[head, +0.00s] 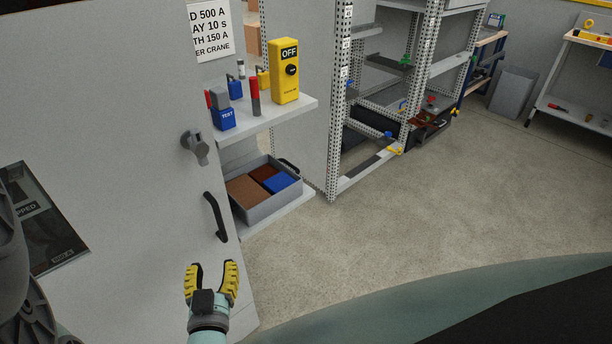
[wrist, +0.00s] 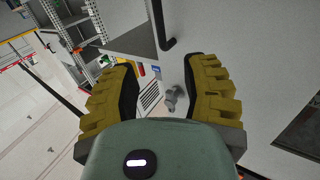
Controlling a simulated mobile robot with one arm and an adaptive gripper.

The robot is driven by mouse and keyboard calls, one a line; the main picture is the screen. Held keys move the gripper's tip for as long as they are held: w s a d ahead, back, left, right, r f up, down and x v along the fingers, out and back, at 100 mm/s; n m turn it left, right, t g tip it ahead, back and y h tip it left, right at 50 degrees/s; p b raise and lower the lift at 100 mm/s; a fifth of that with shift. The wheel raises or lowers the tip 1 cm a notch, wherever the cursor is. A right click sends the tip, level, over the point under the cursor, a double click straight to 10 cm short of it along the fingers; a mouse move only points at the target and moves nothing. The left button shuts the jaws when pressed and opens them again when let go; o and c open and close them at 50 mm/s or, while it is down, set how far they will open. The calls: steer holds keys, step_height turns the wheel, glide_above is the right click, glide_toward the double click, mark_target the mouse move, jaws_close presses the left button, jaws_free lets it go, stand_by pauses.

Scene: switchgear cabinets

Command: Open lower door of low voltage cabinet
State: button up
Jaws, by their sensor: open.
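A light grey cabinet door (head: 140,190) fills the left of the head view. It carries a black bar handle (head: 215,217) near its right edge and a grey turning latch (head: 197,148) above that. My gripper (head: 212,266) is open and empty, with yellow padded fingers pointing up, just below the handle in the picture. No contact with the handle shows. In the wrist view my gripper (wrist: 163,75) has its fingers spread, and a grey latch (wrist: 173,99) shows between them. A black bar (wrist: 164,28), apparently the handle, lies beyond the fingertips. Whether the door stands ajar I cannot tell.
Right of the door, a shelf (head: 300,105) holds a yellow OFF box (head: 286,72) and small tools. A grey bin (head: 265,211) sits on a lower shelf. A perforated metal frame (head: 333,100) stands behind. The floor (head: 420,210) at right is clear.

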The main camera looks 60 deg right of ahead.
mark_target(218, 218)
steer(key=b+x, duration=0.4)
steer(key=x, duration=1)
steer(key=shift+w+d+r+b, duration=0.1)
steer(key=shift+w+d+b, duration=0.25)
steer(key=shift+d+b, duration=0.1)
steer(key=shift+o, duration=0.3)
steer(key=shift+a, duration=0.1)
jaws_close()
